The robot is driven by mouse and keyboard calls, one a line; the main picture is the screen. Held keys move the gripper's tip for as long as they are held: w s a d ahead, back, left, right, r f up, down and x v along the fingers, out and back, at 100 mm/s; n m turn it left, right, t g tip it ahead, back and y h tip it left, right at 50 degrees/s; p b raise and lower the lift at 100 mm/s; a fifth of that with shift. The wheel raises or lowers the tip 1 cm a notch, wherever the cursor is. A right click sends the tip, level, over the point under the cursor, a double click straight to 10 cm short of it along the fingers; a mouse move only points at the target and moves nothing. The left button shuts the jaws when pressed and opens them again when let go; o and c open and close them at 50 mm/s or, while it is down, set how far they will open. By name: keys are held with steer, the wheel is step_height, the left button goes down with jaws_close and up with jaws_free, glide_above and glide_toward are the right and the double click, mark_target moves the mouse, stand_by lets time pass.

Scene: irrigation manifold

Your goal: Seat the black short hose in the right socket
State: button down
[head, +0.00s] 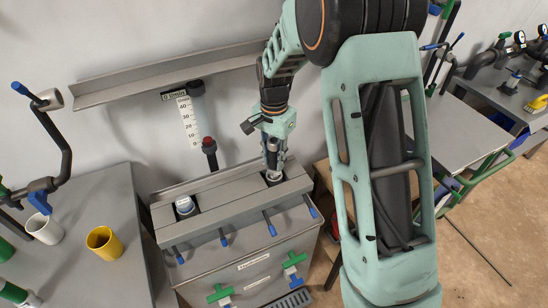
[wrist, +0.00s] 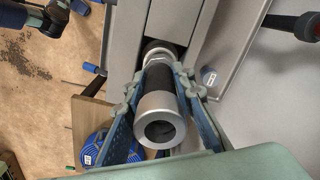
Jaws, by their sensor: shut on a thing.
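The short hose (wrist: 157,100) is black with silver end fittings. My gripper (wrist: 163,85) is shut around it, with one blue finger on each side. In the head view my gripper (head: 273,143) is above the right socket (head: 272,179) of the grey manifold (head: 230,215), and the hose stands roughly upright there. In the wrist view the hose's far end is at the socket opening; I cannot tell how deep it sits. The left socket (head: 185,208) holds a white and blue piece.
Blue-tipped levers (head: 270,225) line the manifold's front, with green valve handles (head: 219,294) below. A red-topped black handle (head: 209,150) stands behind. A yellow cup (head: 104,242) and a white cup (head: 44,228) are on the left table. A blue coil (wrist: 97,147) lies beside the manifold.

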mark_target(274, 140)
steer(key=shift+f+b, duration=0.4)
steer(key=shift+f, duration=0.25)
stand_by(0.3)
steer(key=c, duration=1.5)
jaws_free()
steer(key=shift+c, duration=0.2)
steer(key=o, duration=0.3)
steer(key=shift+r, duration=0.1)
steer(key=shift+r+p, duration=2.35)
steer(key=shift+r, duration=1.1)
